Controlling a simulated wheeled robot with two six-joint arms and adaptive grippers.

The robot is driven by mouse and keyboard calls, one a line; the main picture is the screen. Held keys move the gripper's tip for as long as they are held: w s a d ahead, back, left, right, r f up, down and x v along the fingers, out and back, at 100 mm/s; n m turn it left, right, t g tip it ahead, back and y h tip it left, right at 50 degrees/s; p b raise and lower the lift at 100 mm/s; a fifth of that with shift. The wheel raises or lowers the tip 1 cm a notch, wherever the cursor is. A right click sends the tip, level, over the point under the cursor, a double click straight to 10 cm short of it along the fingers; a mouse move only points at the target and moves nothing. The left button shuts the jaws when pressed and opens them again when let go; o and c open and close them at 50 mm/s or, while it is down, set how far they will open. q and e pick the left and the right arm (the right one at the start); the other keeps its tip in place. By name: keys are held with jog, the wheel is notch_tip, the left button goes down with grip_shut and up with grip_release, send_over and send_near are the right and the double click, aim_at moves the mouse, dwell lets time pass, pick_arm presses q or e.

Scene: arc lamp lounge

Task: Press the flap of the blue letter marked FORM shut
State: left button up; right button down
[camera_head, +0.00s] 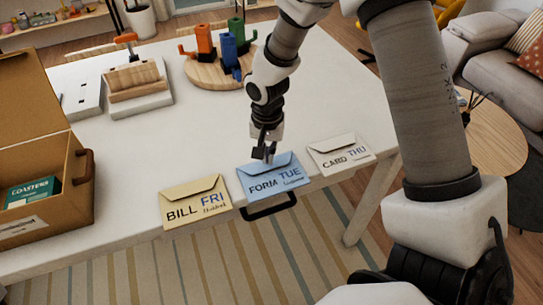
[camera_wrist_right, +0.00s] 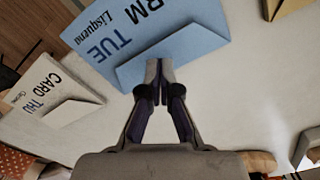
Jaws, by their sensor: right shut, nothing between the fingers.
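The blue letter (camera_head: 272,180) marked FORM TUE lies on the white table between two other letters, near the front edge. Its flap (camera_head: 269,162) is at its far edge. My right gripper (camera_head: 265,152) is shut and empty, pointing down at that flap. In the right wrist view the shut fingertips (camera_wrist_right: 153,66) overlap the flap of the blue letter (camera_wrist_right: 130,32). I cannot tell whether they touch it or how far the flap stands up. My left gripper is not in view.
A yellow letter marked BILL FRI (camera_head: 195,203) lies left, a white letter marked CARD THU (camera_head: 340,155) right. A brown box (camera_head: 60,185) stands at the left. A wooden board (camera_head: 205,74) with coloured holders and a wooden block (camera_head: 135,82) stand behind. The table's middle is clear.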

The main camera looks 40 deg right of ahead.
jog(key=shift+f+b, duration=0.8)
jog(key=shift+f, duration=0.3)
jog(key=shift+s+f, duration=0.1)
dwell(1.5)
notch_tip(320, 180, up, 8)
jog(key=p, duration=0.7)
dwell(0.4)
